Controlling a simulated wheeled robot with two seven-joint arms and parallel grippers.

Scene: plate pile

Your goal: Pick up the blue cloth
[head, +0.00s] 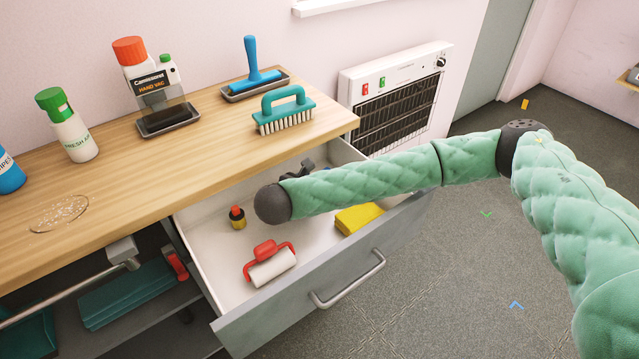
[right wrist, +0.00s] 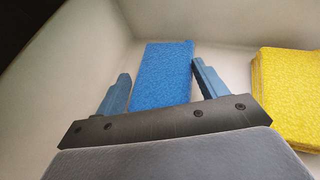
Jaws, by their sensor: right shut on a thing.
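The blue cloth (right wrist: 165,58) shows in the right wrist view, a flat rectangular piece inside the white-walled drawer. My right gripper (right wrist: 160,73) has one blue finger at each side of it and is shut on it. In the head view my right arm reaches into the open drawer (head: 336,290), and only a small dark part of the gripper (head: 308,168) shows past the wrist. The cloth is hidden behind the arm there. My left gripper is not in view.
The drawer also holds a yellow cloth (head: 357,218), a red-handled roller (head: 270,264) and a small red-capped bottle (head: 237,217). A teal brush (head: 284,112) stands on the wooden counter (head: 190,165) near its edge. A white heater (head: 395,95) is on the wall behind.

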